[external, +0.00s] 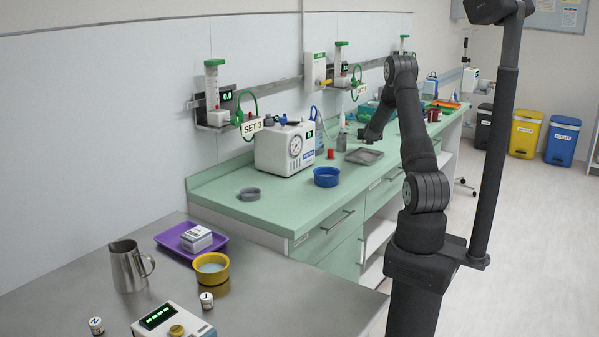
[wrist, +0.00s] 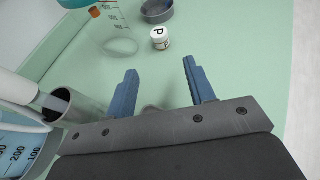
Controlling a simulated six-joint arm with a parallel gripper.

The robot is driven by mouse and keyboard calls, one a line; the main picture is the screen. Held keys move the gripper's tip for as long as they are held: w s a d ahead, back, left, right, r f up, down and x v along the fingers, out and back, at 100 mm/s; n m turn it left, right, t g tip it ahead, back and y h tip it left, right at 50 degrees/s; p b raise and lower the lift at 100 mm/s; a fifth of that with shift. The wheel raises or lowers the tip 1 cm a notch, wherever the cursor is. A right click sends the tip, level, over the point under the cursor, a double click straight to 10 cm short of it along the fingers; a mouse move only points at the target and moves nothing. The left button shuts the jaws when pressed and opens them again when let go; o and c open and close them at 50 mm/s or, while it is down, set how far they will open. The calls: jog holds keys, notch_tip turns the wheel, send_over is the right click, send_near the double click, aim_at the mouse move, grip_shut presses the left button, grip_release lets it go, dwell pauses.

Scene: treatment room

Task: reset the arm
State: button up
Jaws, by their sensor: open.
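My gripper (external: 370,134) hangs over the green counter (external: 290,207) at the end of the bent arm, close to the grey tray. In the wrist view, the two blue fingers of my gripper (wrist: 159,67) stand wide apart with nothing held between them. A small white pot (wrist: 160,38) marked with a P sits on the counter beyond the fingertips, apart from them. My gripper is small and dark in the external view, so its fingers are hard to make out there.
A grey tray (external: 364,156), a blue bowl (external: 326,177) and a white device with a dial (external: 285,148) stand on the counter. In the wrist view, a metal cylinder (wrist: 83,107) stands close left and a grey dish (wrist: 157,12) lies beyond the pot.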

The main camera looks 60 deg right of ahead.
jog(key=x, duration=1.2)
jog(key=shift+f, duration=0.1)
jog(key=shift+a, duration=0.1)
jog(key=shift+s+a+r, duration=0.2)
jog(key=shift+a+r, duration=0.05)
jog(key=shift+r, duration=0.1)
jog(key=v, duration=1.1)
jog(key=shift+a, duration=0.1)
jog(key=x, duration=1.2)
jog(key=shift+f, duration=0.25)
notch_tip(320, 180, up, 30)
dwell(1.0)
